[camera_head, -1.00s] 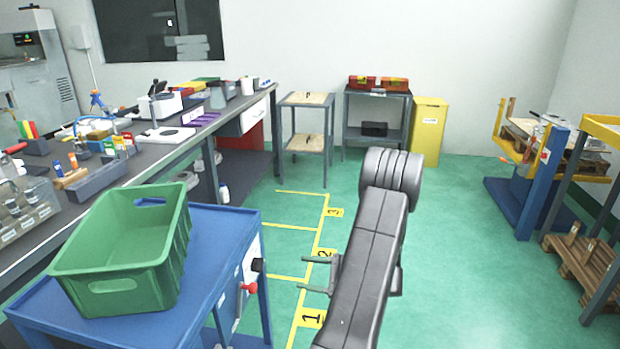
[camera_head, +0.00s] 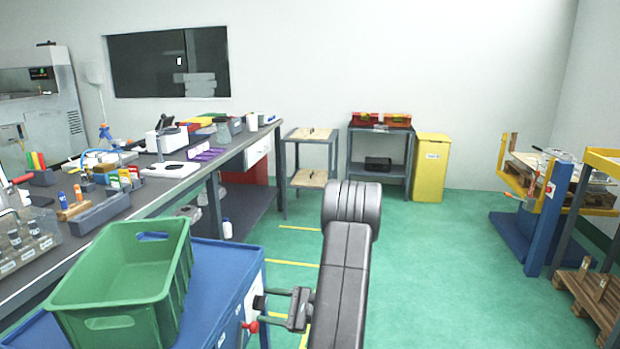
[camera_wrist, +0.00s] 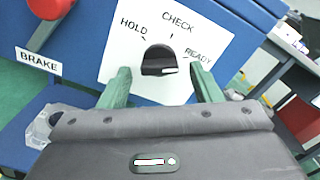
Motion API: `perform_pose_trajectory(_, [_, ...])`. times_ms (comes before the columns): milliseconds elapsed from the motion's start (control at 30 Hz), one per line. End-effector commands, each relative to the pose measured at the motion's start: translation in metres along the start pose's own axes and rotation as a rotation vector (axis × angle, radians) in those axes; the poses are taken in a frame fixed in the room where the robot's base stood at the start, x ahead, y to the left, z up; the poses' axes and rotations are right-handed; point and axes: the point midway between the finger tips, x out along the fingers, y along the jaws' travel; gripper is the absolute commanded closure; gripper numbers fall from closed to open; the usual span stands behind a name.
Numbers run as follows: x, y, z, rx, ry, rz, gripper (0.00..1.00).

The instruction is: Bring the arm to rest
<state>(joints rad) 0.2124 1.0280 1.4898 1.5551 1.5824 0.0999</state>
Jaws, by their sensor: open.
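My arm is raised in front of the body camera, with its dark links upright at centre. My gripper (camera_head: 278,305) points left toward the side panel of the blue cart (camera_head: 225,262). In the wrist view my gripper (camera_wrist: 160,72) is open, its two greenish fingers apart with a black knob (camera_wrist: 158,60) showing between and beyond them. The knob sits on a white plate (camera_wrist: 205,38) marked HOLD, CHECK and READY. Its white mark is at its right side. Whether the fingers touch the knob is not clear.
A red knob (camera_wrist: 48,5) above a BRAKE label shows beside the plate. A green crate (camera_head: 110,322) stands on the cart. A long workbench (camera_head: 150,195) with tools runs along the left. Green floor (camera_head: 440,270) is free to the right of my arm.

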Motion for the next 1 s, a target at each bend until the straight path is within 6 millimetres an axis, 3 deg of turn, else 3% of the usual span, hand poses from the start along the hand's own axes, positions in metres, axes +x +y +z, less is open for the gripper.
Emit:
perform_pose_trajectory(267, [-0.009,-0.001,0.000,0.012,0.002,-0.001,0.42])
perform_pose_trajectory(967, [-0.143,0.000,0.000,0.017,0.003,-0.003,0.42])
perform_pose_trajectory(1000, [-0.130,0.001,-0.001,0.018,-0.002,0.004,0.42])
